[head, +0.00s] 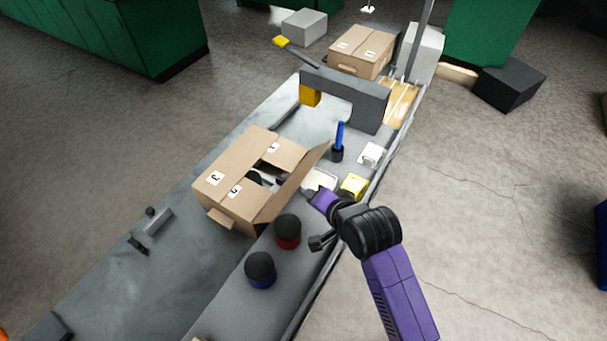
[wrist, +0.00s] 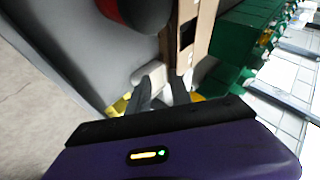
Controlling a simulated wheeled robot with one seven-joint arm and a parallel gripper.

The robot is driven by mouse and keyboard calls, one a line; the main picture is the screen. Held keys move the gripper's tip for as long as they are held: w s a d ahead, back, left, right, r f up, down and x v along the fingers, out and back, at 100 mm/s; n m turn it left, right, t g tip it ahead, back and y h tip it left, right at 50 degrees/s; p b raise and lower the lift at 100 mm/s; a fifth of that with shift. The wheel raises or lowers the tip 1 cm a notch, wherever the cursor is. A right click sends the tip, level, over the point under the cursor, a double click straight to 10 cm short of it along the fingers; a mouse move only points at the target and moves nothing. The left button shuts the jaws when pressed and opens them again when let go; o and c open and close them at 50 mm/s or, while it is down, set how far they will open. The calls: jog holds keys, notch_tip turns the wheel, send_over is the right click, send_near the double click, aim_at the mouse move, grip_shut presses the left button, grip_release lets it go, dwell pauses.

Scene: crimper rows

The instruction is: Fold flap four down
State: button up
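An open-topped cardboard box (head: 238,215) stands on the grey bench. Flaps marked 1 (head: 285,153), 3 (head: 214,180) and what looks like 2 (head: 240,188) lie folded inward, with a gap in the middle showing dark and light contents. The flap on the right side (head: 300,178) stands up, leaning outward; I read no number on it, and it fits flap four. My gripper (head: 312,196) is low, just outside this flap, at its right. In the wrist view my two dark fingers (wrist: 163,85) point towards the bench beside cardboard (wrist: 204,35). Contact and finger gap are unclear.
A red jar (head: 288,231) and a blue jar (head: 260,269) with black lids stand near the front. A grey arch (head: 350,90) spans the bench behind the box.

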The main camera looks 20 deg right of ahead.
aim_at(304, 177)
jog(key=shift+m+g, duration=0.3)
jog(key=shift+m, duration=0.3)
jog(key=shift+w+d+f, duration=0.1)
jog(key=shift+w+f, duration=0.4)
jog(key=shift+w, duration=1.05)
jog(key=shift+w+d+f, duration=0.1)
jog(key=shift+w+f, duration=0.4)
jog(key=shift+w, duration=1.1)
jog(key=shift+w+d+f, duration=0.1)
jog(key=shift+w+f, duration=0.4)
jog(key=shift+w, duration=1.05)
grip_shut()
